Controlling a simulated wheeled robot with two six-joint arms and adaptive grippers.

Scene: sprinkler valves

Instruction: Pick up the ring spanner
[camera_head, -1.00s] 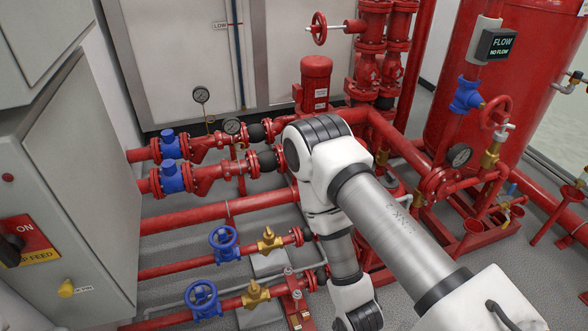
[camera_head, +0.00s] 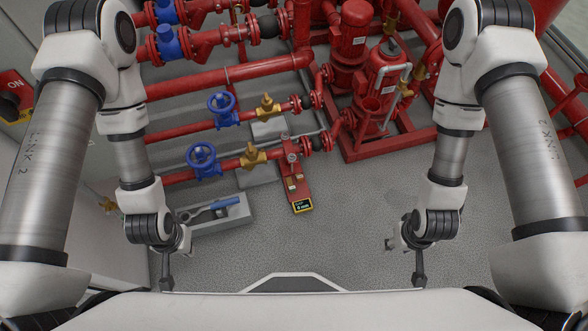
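A grey spanner-like tool (camera_head: 203,212) lies on a grey tray or ledge (camera_head: 226,222) on the floor at the lower left, just right of my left arm. Something blue (camera_head: 229,203) lies against it; the small size does not show clearly which part is the ring spanner. My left gripper (camera_head: 167,274) hangs below and left of the tray, apart from it. My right gripper (camera_head: 419,270) hangs over bare floor at the right, far from the tools. Both grippers appear empty; I see them edge-on, so their opening does not show.
Red pipes with blue handwheels (camera_head: 202,156) and brass valves (camera_head: 254,157) run behind the tray. A red unit with a small display (camera_head: 301,204) stands right of it. A red pump (camera_head: 382,85) stands farther back. Grey floor (camera_head: 340,230) between my arms is clear.

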